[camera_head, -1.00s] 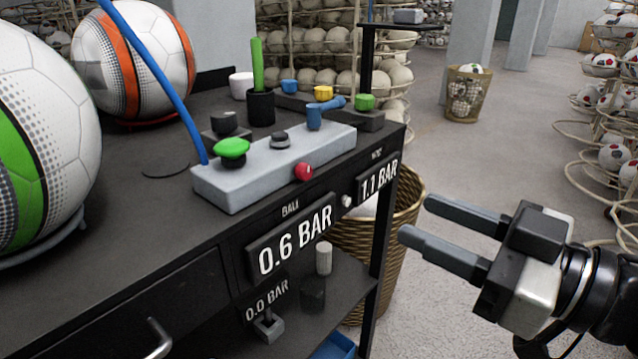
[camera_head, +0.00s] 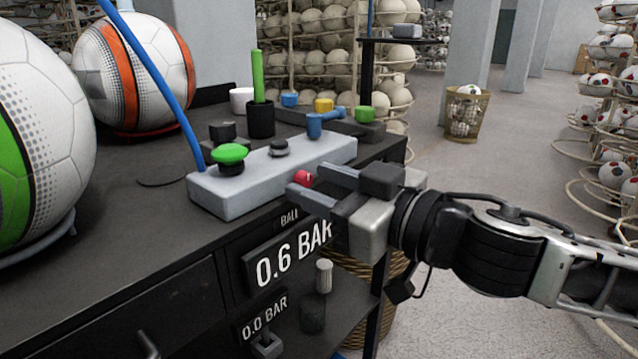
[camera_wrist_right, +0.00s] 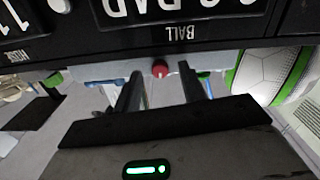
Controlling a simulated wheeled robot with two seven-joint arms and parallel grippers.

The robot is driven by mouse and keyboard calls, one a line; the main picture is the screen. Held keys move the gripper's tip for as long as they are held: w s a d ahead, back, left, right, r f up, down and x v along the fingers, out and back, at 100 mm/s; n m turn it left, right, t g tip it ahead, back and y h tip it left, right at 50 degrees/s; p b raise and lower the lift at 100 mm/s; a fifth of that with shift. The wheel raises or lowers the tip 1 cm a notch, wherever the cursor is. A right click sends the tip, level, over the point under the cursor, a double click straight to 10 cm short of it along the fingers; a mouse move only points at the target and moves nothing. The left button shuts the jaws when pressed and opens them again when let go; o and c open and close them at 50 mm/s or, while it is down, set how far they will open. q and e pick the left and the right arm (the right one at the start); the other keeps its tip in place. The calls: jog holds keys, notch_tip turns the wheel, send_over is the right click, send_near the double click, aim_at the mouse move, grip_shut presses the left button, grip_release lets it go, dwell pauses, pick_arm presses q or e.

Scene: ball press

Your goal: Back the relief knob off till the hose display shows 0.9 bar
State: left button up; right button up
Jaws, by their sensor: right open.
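The red relief knob (camera_head: 303,178) sits on the front face of the grey control block (camera_head: 229,198). My right gripper (camera_head: 307,181) is open, its two fingertips close to the knob, one on either side in the picture. In the right wrist view the knob (camera_wrist_right: 160,68) shows between the open fingers, near their tips; I cannot tell whether they touch it. The hose display is hidden behind my gripper in the head view. Its cut-off, upside-down edge (camera_wrist_right: 15,24) shows in the right wrist view, not fully readable. My left gripper is not in view.
The ball display (camera_head: 285,262) reads 0.6 BAR, and a lower one (camera_head: 264,318) reads 0.0 BAR. A green button (camera_head: 231,153) and a blue lever (camera_head: 315,124) stand on the block. A blue hose (camera_head: 163,80) rises at its left. Balls stand at the left.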

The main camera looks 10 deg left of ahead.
jog(key=shift+w+a, duration=0.15)
jog(key=shift+a, duration=0.1)
grip_shut()
jog(key=shift+r+n+p, duration=0.15)
jog(key=shift+n+p, duration=0.15)
jog(key=shift+p, duration=0.2)
jog(key=shift+n, duration=0.4)
